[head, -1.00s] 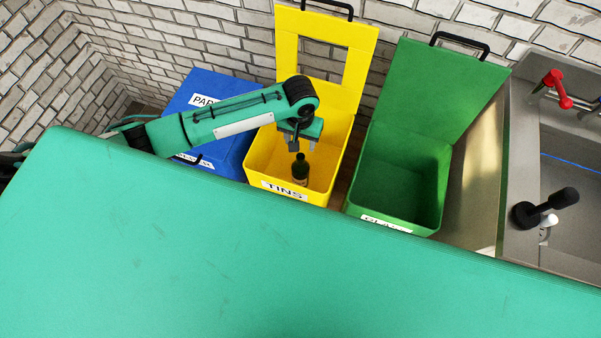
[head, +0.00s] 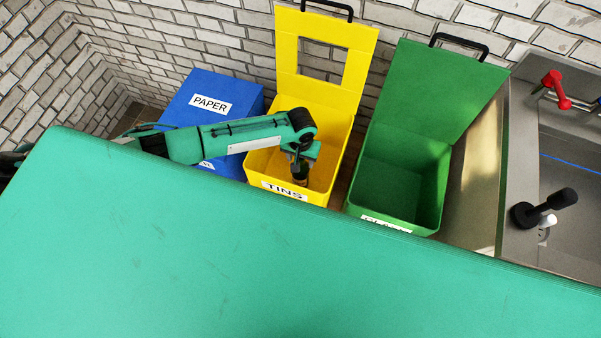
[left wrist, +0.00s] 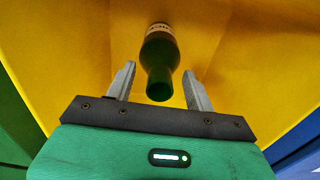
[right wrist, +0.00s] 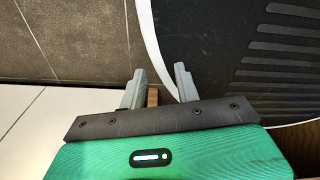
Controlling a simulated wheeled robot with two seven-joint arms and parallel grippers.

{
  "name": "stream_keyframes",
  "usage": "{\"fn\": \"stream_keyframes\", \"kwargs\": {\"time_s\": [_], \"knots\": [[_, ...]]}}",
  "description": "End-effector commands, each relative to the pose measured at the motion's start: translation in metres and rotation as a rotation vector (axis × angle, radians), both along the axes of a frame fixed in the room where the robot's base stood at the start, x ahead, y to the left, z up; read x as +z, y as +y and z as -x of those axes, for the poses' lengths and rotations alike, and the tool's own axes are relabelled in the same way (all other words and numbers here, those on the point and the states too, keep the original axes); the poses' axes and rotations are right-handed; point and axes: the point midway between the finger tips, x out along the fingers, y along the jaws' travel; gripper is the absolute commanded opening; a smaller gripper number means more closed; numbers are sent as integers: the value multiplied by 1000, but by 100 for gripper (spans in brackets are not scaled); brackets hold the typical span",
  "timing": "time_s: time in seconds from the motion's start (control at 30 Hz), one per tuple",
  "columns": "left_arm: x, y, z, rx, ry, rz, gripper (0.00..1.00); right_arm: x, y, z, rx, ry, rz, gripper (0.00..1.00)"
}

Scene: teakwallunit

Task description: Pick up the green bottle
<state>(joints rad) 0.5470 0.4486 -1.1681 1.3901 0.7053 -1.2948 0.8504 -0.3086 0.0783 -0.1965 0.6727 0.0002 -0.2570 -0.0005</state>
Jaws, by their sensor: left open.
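The green bottle (left wrist: 160,60) stands inside the yellow bin marked TINS (head: 335,150). In the left wrist view its dark neck points toward my gripper and a pale label shows farther down. In the head view the bottle (head: 300,177) is partly hidden by my left gripper (head: 301,165). My left gripper also shows in the left wrist view (left wrist: 160,82), open, with the bottle's neck between its fingers and a gap on both sides. My right gripper (right wrist: 159,82) shows only in the right wrist view, fingers apart and empty.
A closed blue PAPER bin (head: 235,97) stands left of the yellow bin. An open green bin (head: 440,190) stands to its right, beside a steel sink (head: 575,210). A broad green surface (head: 240,270) fills the foreground. The yellow bin's walls surround the bottle closely.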

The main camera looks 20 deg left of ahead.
Motion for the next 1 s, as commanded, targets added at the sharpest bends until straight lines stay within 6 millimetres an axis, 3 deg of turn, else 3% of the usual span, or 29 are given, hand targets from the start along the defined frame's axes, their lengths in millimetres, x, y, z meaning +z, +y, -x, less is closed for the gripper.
{"fn": "stream_keyframes", "kwargs": {"time_s": [0.13,0.4,0.77,1.0], "knots": [[0,0,0,0,0,0,50,0,-5,0,1,0,5,32],[1,0,0,0,0,0,0,0,-10,-1,4,-2,10,32],[2,-1,-1,0,-2,1,0,1,-4,-4,2,-7,4,32],[20,-1,-1,-1,-3,3,0,1,6,-3,-1,-7,-7,32]]}}
